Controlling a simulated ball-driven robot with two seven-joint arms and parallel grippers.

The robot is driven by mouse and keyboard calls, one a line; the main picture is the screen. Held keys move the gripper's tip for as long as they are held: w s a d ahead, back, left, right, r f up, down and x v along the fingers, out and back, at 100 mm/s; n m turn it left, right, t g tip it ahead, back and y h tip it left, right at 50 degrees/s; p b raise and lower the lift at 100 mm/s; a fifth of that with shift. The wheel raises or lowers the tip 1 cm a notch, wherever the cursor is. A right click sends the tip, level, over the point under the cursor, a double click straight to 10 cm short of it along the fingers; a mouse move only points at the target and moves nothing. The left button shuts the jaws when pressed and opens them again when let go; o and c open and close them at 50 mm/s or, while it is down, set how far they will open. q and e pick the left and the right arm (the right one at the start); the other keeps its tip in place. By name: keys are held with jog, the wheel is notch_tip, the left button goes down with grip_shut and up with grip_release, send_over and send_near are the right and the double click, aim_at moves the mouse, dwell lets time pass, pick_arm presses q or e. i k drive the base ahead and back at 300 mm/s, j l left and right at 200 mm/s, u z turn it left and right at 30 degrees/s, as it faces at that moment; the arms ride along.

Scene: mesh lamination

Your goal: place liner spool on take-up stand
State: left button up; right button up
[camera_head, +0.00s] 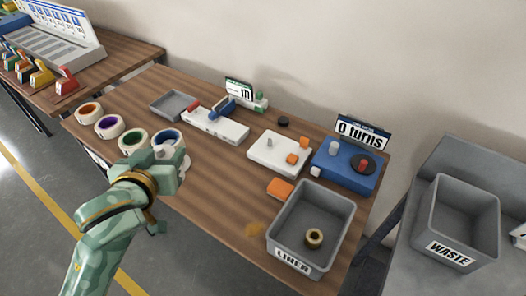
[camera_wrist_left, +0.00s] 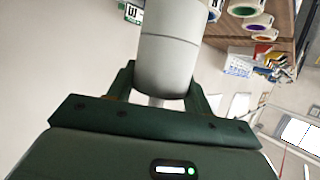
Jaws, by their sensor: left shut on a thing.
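My left gripper (camera_head: 168,160) is above the left front of the wooden table. In the wrist view the left gripper (camera_wrist_left: 160,92) is shut on a pale, smooth cylinder (camera_wrist_left: 168,45) with a thin seam; a narrower pale end shows between the fingers. I cannot tell if this is the liner spool. A small spool with a tan rim (camera_head: 314,238) lies in the grey LINER bin (camera_head: 336,190). A blue stand (camera_head: 340,178) under a "0 turns" sign (camera_head: 362,133) carries a grey peg and a black disc with a red knob. My right gripper is not in view.
Rolls with orange (camera_head: 88,113), purple (camera_head: 110,126) and green (camera_head: 132,141) cores line the table's left edge, with a blue-ringed roll beside my gripper. A shallow grey tray (camera_head: 172,105), white fixtures (camera_head: 280,155) and orange blocks stand mid-table. A WASTE bin (camera_head: 455,215) is at right.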

aim_at(271, 146)
jog(key=i+j+z, duration=0.1)
jog(key=j+z, duration=0.45)
jog(key=j, duration=0.15)
jog(key=z, duration=1)
